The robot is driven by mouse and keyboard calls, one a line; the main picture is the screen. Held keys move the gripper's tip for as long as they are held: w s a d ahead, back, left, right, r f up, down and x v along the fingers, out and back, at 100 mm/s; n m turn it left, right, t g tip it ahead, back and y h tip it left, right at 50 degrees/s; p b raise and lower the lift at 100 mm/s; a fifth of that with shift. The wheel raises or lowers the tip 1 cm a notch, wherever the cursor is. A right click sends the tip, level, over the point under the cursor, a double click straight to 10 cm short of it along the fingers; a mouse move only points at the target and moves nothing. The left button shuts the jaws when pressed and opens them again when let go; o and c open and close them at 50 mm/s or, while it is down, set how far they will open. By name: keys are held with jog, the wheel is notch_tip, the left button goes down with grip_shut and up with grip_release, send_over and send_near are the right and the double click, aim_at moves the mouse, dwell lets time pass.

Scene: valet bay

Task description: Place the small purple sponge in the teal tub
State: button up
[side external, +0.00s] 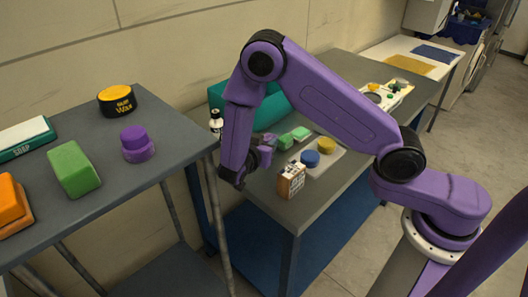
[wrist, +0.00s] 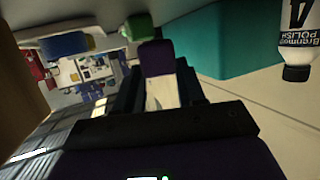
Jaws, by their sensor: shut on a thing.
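A small purple sponge (wrist: 157,58) shows between the dark fingers of my gripper (wrist: 160,88) in the wrist view; the gripper is shut on it. In the side view my gripper (side external: 258,152) is at the left end of the right-hand bench, with a purple piece at its fingers, too small to make out clearly. The teal tub (side external: 283,108) stands behind it at the back of that bench, partly hidden by my arm. The tub's teal wall (wrist: 225,40) fills the upper right of the wrist view, beside the sponge. The tub's inside is not visible.
A polish bottle (side external: 216,122) stands left of the tub. Green blocks (side external: 300,133), a printed box (side external: 291,180) and a pale tray (side external: 330,160) with blue and yellow rounds are near my gripper. The left bench (side external: 105,185) holds a wax tin, soap and several blocks.

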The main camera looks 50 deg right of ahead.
jog(key=shift+w+f, duration=0.2)
jog(key=shift+f, duration=1.55)
jog(key=shift+f, duration=0.2)
jog(key=o, duration=1)
jog(key=shift+s+a+r, duration=0.1)
jog(key=shift+a, duration=0.25)
jog(key=v, duration=0.2)
jog(key=shift+s+a+r, duration=0.1)
jog(key=shift+a+r, duration=0.1)
jog(key=shift+r, duration=0.1)
notch_tip(320, 180, up, 5)
jog(key=shift+d+f, duration=0.1)
jog(key=shift+o, duration=0.6)
jog(key=shift+r, duration=0.85)
